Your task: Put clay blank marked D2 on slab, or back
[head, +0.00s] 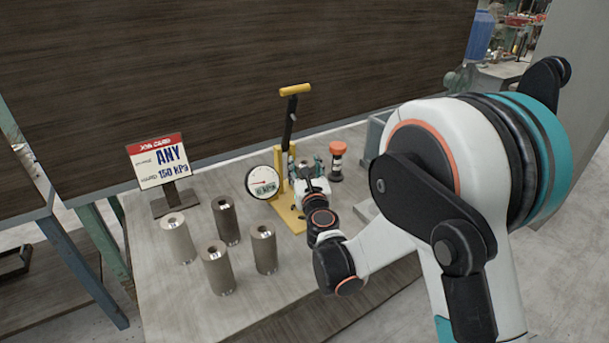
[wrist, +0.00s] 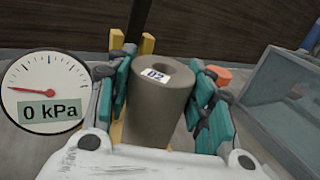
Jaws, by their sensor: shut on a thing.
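The clay blank marked D2 (wrist: 155,108) is a grey-brown cylinder with a hole in its top and a white label. In the wrist view it stands upright between the teal fingers of my gripper (wrist: 163,92), which is shut on it. In the head view my gripper (head: 311,182) is at the yellow-based stand (head: 291,217) with a lever, and mostly hides the blank. Whether the blank's bottom touches the stand is hidden. I cannot tell which surface is the slab.
Several other cylinders (head: 215,265) stand on the table's left half. A job card (head: 158,162) reads "ANY" and "150 kPa". A round gauge (wrist: 47,85) reads 0 kPa. An orange-topped object (head: 337,160) and a grey bin (wrist: 290,105) stand to the right.

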